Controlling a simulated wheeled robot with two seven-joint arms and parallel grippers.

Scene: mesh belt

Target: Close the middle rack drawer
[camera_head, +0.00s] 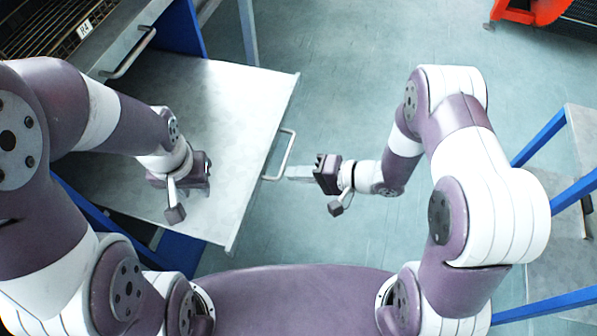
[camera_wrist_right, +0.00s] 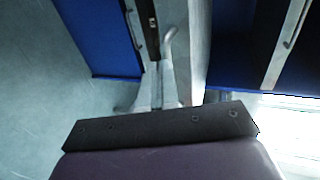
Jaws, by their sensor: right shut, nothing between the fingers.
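The rack drawer (camera_head: 235,110) is pulled out from the rack at the left, its flat grey surface showing. Its handle (camera_head: 285,152) is a light metal bar on the front edge. My right gripper (camera_head: 291,173) is shut and empty, pointing left at the lower part of the handle. In the right wrist view its fingers (camera_wrist_right: 162,88) are together beside the handle (camera_wrist_right: 169,42); I cannot tell whether they touch. My left gripper (camera_head: 207,172) is over the drawer surface; its fingers are too hidden to tell their state.
Another drawer front with a handle (camera_head: 130,55) and a label is at upper left, beside a dark mesh rack top. Blue rack posts (camera_head: 180,25) stand behind the drawer. A blue-framed stand (camera_head: 560,130) is at the right, an orange object (camera_head: 530,10) at top right. Floor between is clear.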

